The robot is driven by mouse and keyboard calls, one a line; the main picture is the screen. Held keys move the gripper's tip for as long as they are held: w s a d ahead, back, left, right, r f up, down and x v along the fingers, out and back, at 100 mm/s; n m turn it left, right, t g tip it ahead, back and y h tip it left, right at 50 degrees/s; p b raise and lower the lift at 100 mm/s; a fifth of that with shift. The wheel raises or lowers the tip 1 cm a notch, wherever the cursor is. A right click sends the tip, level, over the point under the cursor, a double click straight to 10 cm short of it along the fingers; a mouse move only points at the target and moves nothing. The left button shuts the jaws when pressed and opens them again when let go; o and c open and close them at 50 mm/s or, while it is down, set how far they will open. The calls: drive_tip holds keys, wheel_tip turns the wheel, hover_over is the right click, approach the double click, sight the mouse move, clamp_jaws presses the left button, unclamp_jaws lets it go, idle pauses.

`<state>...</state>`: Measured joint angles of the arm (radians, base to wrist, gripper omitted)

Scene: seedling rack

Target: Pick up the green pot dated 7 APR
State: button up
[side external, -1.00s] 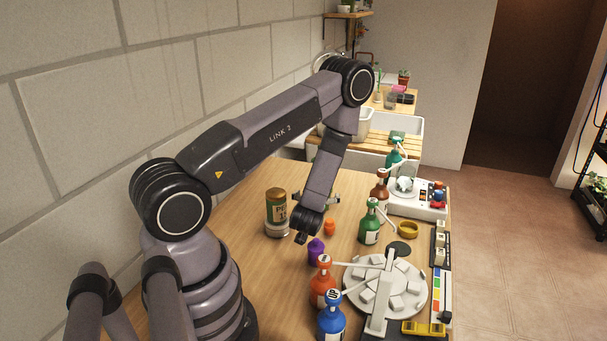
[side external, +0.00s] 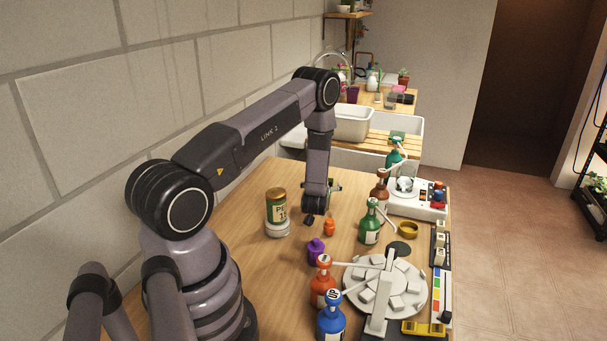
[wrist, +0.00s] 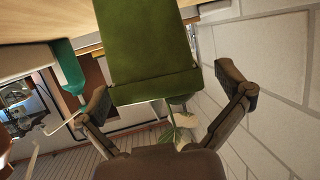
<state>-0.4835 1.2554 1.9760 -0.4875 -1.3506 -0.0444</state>
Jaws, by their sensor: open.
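A green pot (wrist: 150,55) fills the upper middle of the wrist view, appearing upside down, with plant leaves (wrist: 176,128) below its rim. No date can be read on the face I see. My gripper (wrist: 163,88) is open, with one finger on each side of the pot near its rim. Gaps show between both fingers and the pot. In the side external view my gripper (side external: 313,212) hangs above the wooden table, and a bit of green shows just behind it; most of the pot is hidden there.
A jar with a brown lid (side external: 276,208) stands left of my gripper. A round white carousel (side external: 412,290) occupies the front right.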

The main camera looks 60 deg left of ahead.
drive_tip(key=shift+w+a+f, duration=0.1)
drive_tip(key=shift+w+a, duration=0.05)
drive_tip(key=shift+a, duration=0.05)
drive_tip(key=c, duration=1.3)
drive_tip(key=shift+o, duration=0.2)
